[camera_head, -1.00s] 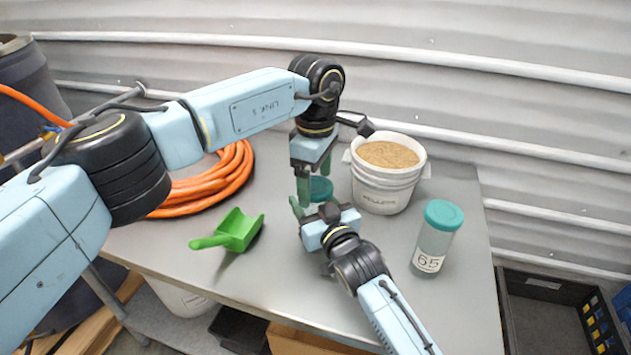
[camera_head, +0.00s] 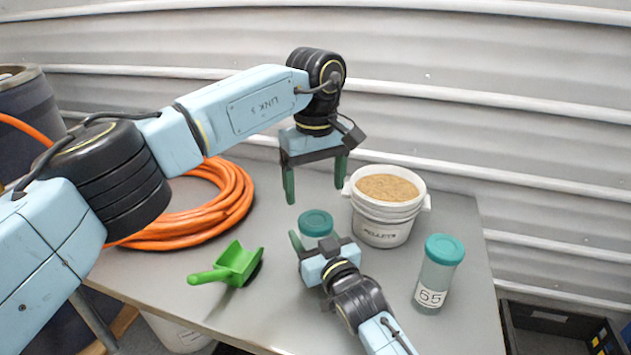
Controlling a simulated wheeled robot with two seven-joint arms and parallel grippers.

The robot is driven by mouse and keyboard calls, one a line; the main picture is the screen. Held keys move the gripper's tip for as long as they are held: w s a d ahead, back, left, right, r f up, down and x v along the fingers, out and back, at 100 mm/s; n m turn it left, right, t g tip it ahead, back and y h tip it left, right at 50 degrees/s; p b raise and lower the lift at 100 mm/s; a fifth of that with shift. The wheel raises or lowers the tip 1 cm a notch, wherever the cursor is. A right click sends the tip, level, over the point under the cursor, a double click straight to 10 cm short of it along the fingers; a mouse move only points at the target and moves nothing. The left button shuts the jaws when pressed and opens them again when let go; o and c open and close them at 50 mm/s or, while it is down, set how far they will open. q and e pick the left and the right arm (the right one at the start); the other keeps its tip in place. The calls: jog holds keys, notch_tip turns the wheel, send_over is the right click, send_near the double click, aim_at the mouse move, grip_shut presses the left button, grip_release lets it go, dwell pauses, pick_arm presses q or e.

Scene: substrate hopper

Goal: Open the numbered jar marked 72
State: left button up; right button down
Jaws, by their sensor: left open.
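A jar with a teal lid (camera_head: 315,222) stands on the table in the middle. Its body is mostly hidden behind my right gripper, and no number shows on it. The lid sits on top; I cannot tell whether it is loose. My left gripper (camera_head: 315,187) is above the lid, pointing down, with its green fingers wide apart and nothing between them. My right gripper (camera_head: 317,243) is at the jar's near side, one green finger along its left side. Its other finger is hidden. Another teal-lidded jar (camera_head: 438,274), marked 65, stands upright to the right.
A white bucket of pellets (camera_head: 382,231) stands just behind and right of the middle jar. A green scoop (camera_head: 235,266) and an orange hose coil (camera_head: 190,234) lie to the left on the grey table (camera_head: 250,312). A black crate (camera_head: 560,325) is beyond the right edge.

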aim_at(316, 220)
pick_arm(q)
jog(key=shift+f, duration=3.95)
jog(key=c, duration=1)
jog(key=n, duration=0.5)
jog(key=shift+n, duration=0.4)
jog(key=n, duration=0.4)
jog(key=o, duration=1.1)
jog(key=shift+r, duration=0.1)
